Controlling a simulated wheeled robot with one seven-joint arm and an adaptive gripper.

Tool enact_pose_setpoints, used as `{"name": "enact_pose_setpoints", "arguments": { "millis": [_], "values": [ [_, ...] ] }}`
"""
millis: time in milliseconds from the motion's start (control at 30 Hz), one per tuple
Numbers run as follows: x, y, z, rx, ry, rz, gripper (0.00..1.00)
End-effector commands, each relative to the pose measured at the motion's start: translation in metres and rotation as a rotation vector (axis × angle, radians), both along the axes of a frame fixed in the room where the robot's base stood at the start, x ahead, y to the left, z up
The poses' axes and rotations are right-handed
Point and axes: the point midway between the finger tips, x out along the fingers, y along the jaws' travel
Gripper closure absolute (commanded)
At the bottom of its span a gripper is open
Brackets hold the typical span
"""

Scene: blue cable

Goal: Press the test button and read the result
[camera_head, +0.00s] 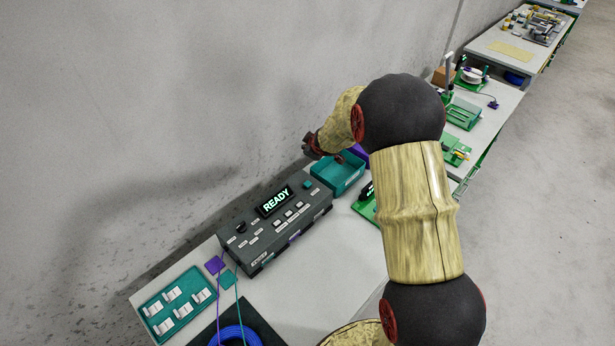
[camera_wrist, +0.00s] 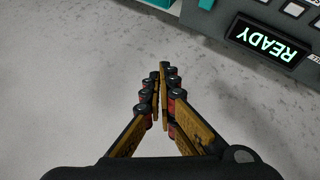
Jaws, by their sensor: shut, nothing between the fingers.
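The dark grey tester box (camera_head: 270,225) stands on the white table against the wall, with white keys and a teal button (camera_head: 308,185) on its top. Its display (camera_head: 275,201) is lit and reads READY; the display also shows upside down at the upper right of the wrist view (camera_wrist: 267,45). My gripper (camera_head: 316,147) is raised above and behind the box's right end, near the teal bin. In the wrist view my gripper (camera_wrist: 162,75) has its fingers together and empty, apart from the box. Which key is the test button I cannot tell.
A teal bin (camera_head: 345,186) stands right of the box. A teal tray (camera_head: 160,311) with several white parts lies at the left. A coiled blue cable (camera_head: 235,334) lies in front on a dark mat, with thin purple and green wires nearby. The wall is close behind.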

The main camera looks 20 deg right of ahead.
Motion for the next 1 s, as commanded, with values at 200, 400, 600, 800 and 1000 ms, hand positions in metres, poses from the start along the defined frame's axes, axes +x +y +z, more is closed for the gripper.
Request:
{"name": "enact_pose_setpoints", "arguments": {
  "millis": [200, 400, 600, 800, 1000],
  "values": [
    [0.021, 0.0, -0.067, 0.002, -0.007, 0.138, 1.0],
    [0.025, 0.003, -0.091, 0.008, -0.016, 0.19, 1.0],
    [0.025, 0.003, -0.093, 0.009, -0.016, 0.194, 1.0],
    [0.025, 0.003, -0.094, 0.009, -0.017, 0.193, 1.0],
    [0.025, 0.003, -0.104, 0.008, -0.016, 0.192, 1.0]
  ]
}}
